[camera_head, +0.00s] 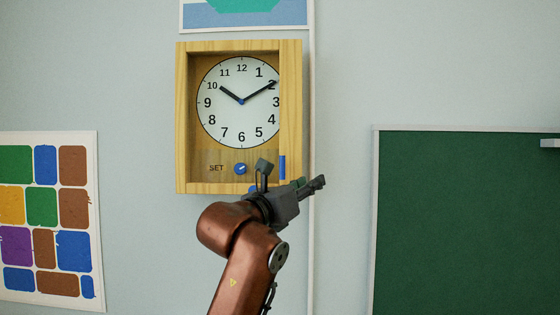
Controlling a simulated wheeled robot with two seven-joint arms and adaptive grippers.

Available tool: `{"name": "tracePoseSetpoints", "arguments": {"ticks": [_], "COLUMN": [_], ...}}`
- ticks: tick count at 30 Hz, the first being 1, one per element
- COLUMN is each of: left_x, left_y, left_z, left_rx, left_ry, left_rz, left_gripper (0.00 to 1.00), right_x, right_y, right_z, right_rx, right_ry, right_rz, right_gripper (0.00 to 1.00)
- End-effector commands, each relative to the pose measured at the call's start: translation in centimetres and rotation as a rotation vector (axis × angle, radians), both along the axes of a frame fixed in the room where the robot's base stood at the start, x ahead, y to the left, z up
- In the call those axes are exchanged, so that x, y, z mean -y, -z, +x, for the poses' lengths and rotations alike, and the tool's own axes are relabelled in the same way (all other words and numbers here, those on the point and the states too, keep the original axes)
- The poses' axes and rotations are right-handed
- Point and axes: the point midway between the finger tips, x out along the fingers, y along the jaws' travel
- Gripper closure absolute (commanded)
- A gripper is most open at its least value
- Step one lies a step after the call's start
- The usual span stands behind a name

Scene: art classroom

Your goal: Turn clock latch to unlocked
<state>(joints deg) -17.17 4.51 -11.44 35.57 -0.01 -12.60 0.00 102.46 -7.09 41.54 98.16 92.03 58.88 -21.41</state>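The wooden clock (291,95) hangs on the wall, with a white dial behind its front frame. A blue upright bar (282,167), which looks like the latch, sits on the lower right of the frame. A round blue knob (240,168) is beside the word SET. My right gripper (290,174) is in front of the clock's lower right corner, its fingers spread either side of the blue bar in the picture. It looks empty; I cannot tell whether it touches the clock. It hides part of the clock's bottom edge, where a little blue shows. My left gripper is not in view.
A green board (465,220) with a pale frame is on the wall at right. A poster of coloured blocks (95,160) is at left, and another picture (300,12) hangs above the clock.

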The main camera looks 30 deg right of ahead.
Motion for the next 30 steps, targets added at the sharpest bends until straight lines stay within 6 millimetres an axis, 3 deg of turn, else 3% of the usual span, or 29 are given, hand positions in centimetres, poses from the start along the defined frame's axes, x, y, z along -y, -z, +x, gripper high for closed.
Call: {"name": "tracePoseSetpoints", "arguments": {"ticks": [1,6,11,14,24,30], "left_x": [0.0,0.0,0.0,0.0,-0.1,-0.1], "left_y": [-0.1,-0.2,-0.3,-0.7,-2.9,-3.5], "left_z": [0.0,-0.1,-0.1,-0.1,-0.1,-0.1], "left_rx": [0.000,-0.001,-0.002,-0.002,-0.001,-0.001], "left_ry": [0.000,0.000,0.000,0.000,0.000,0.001], "left_rz": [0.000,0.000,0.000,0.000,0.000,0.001], "left_gripper": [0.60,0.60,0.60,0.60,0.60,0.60], "right_x": [-1.7,-6.9,-9.4,-9.2,-5.7,-4.5], "right_y": [-1.5,-4.2,-5.2,-5.4,-5.6,-5.4], "right_z": [-0.2,-0.2,-0.4,0.1,3.8,5.0], "right_rx": [0.020,0.033,0.027,0.025,0.027,0.027], "right_ry": [-0.084,-0.316,-0.414,-0.428,-0.423,-0.424], "right_rz": [0.058,0.190,0.234,0.241,0.239,0.238], "right_gripper": [0.71,0.71,0.71,0.71,0.71,0.71]}}
